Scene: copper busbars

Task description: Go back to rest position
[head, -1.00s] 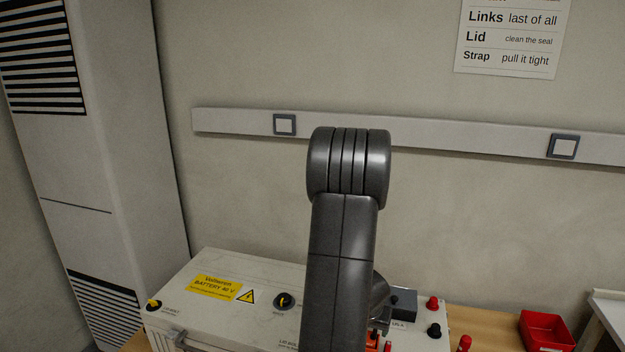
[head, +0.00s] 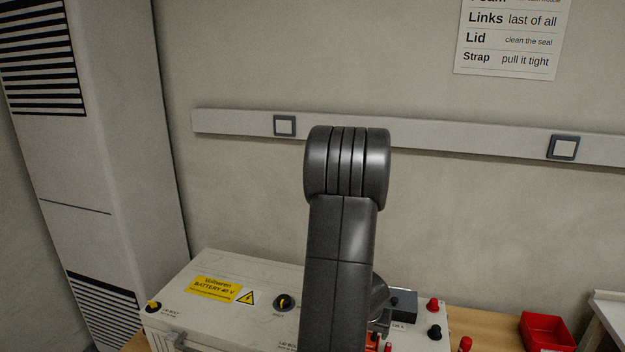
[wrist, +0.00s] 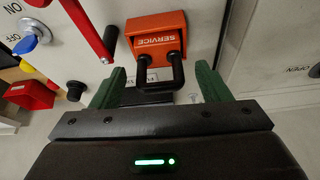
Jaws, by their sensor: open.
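My gripper (wrist: 161,80) shows in the wrist view with two green fingers apart and nothing clamped between them. The orange SERVICE plug (wrist: 156,38) sits just beyond the fingertips. Its black loop handle (wrist: 146,76) appears between the fingers, with a gap on both sides; I cannot tell how deep the fingers reach around it. In the head view my dark arm stands upright in front of the battery box (head: 230,262) and hides much of its right part. The gripper itself is hidden there.
A red lever (wrist: 88,28) and a blue-and-white switch (wrist: 38,30) stand left of the plug. A red bin (head: 546,332) is on the bench at right. Red and black knobs (head: 433,332) rise near the arm.

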